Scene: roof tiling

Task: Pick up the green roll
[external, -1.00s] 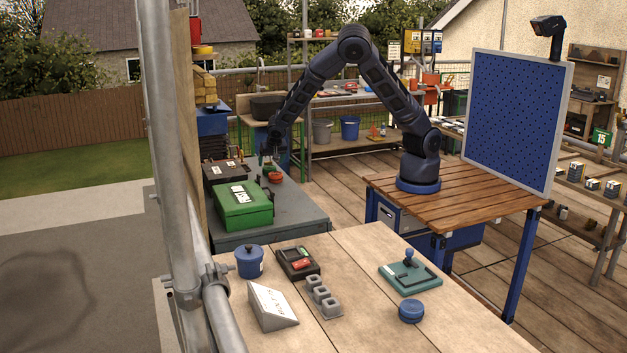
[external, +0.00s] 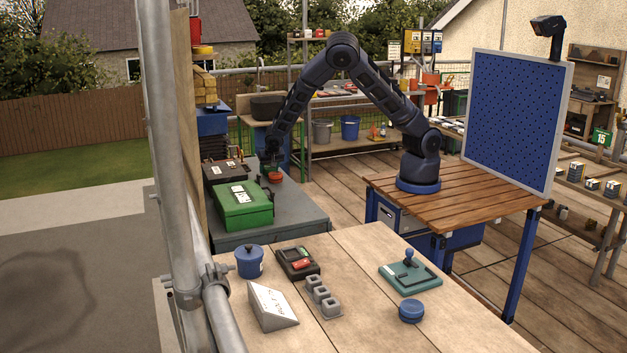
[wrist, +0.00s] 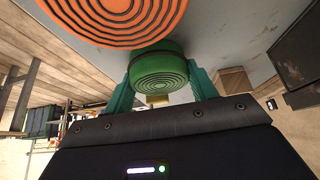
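The green roll (wrist: 160,72) shows in the wrist view as a round piece with concentric rings on its near end. My gripper (wrist: 163,85) has its two teal fingers on either side of it, very close to its edges. I cannot tell whether both fingers press on it. In the external view my gripper (external: 270,165) is low at the grey table (external: 300,214), and the green roll is hard to make out there behind it.
An orange roll (wrist: 125,15) lies right beside the green one; it also shows in the external view (external: 275,177). A green case (external: 243,205) and a dark case (external: 224,170) stand to the left. The table's right part is clear.

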